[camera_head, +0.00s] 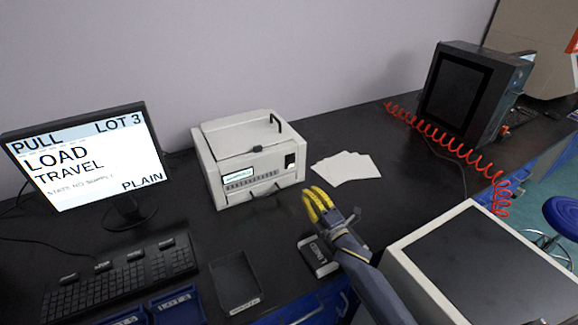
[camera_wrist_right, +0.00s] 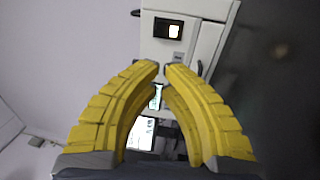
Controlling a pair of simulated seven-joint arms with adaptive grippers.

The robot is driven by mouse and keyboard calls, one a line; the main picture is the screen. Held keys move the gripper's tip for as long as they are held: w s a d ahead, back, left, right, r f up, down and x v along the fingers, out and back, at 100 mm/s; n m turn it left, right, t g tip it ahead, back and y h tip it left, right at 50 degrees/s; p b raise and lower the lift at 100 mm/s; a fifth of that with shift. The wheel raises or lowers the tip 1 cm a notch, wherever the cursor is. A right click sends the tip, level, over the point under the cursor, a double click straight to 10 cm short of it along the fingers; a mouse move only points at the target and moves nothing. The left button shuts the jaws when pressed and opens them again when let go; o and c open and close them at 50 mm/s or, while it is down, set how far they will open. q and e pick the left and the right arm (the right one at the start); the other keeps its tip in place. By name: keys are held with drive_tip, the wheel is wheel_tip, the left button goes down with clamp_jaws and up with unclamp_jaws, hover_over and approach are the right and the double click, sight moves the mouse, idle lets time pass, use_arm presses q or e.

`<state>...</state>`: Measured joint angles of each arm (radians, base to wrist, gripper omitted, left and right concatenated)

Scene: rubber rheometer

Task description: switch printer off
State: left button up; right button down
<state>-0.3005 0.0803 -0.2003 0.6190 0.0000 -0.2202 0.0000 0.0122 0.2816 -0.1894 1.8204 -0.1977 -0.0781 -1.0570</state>
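The white printer (camera_head: 250,160) stands on the black bench, left of centre, with a small green display (camera_head: 238,174) on its front. A black switch (camera_head: 290,160) is at the right end of that front. In the right wrist view the switch (camera_wrist_right: 166,28) shows a bright white patch, beyond the fingertips. My right gripper (camera_head: 315,192) has yellow fingers and is in front of the printer's right side, apart from it. In the right wrist view its fingertips (camera_wrist_right: 160,68) almost meet, with nothing held between them. My left gripper is not in view.
White sheets (camera_head: 346,168) lie right of the printer. A monitor (camera_head: 86,158) and keyboard (camera_head: 120,280) are at left.

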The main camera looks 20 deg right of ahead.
sight(285, 160)
drive_tip(key=shift+w, duration=0.1)
drive_tip(key=x, duration=1.4)
idle(0.3)
